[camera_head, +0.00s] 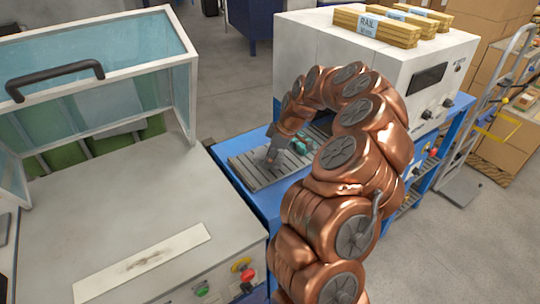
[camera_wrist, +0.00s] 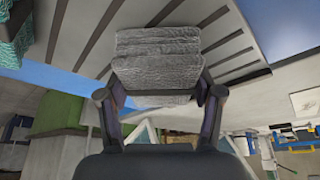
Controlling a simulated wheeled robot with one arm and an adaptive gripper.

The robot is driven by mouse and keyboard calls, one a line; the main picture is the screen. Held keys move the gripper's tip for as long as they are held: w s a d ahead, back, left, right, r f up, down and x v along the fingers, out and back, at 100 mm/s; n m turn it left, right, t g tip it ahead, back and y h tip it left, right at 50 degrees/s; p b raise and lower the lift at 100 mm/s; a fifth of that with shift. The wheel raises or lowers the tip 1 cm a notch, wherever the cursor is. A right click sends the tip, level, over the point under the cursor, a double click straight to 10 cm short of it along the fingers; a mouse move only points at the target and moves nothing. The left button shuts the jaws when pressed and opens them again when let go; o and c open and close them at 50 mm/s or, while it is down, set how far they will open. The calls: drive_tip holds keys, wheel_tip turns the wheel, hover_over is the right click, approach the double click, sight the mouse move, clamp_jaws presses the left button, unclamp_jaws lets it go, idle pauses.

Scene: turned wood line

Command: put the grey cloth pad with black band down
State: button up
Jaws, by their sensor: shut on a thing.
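In the wrist view the grey cloth pad (camera_wrist: 158,60) sits between the two fingers of my gripper (camera_wrist: 158,92), which is shut on it. In the head view my gripper (camera_head: 272,158) points down over the grey slatted plate (camera_head: 248,172) on the blue bench (camera_head: 262,201). The pad cannot be made out there.
A teal item (camera_head: 300,146) lies beside my gripper. A white machine (camera_head: 300,65) with wooden rails (camera_head: 375,27) on top stands behind. At left are a bench with an open clear hood (camera_head: 90,55) and a pale strip (camera_head: 143,263). The plate's left part is bare.

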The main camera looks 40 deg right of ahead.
drive_tip(key=shift+s+f+b, duration=0.1)
drive_tip(key=shift+f+b, duration=0.45)
drive_tip(key=shift+b, duration=0.15)
drive_tip(key=shift+f, duration=0.1)
drive_tip(key=shift+s+a+f, duration=0.1)
drive_tip(key=shift+f, duration=0.05)
drive_tip(key=shift+c, duration=0.9)
drive_tip(key=o, duration=1.1)
drive_tip(key=shift+o, duration=0.7)
drive_tip(key=shift+f, duration=0.2)
drive_tip(key=shift+o, duration=0.7)
drive_tip(key=shift+r, duration=0.2)
drive_tip(key=shift+w+r, duration=0.2)
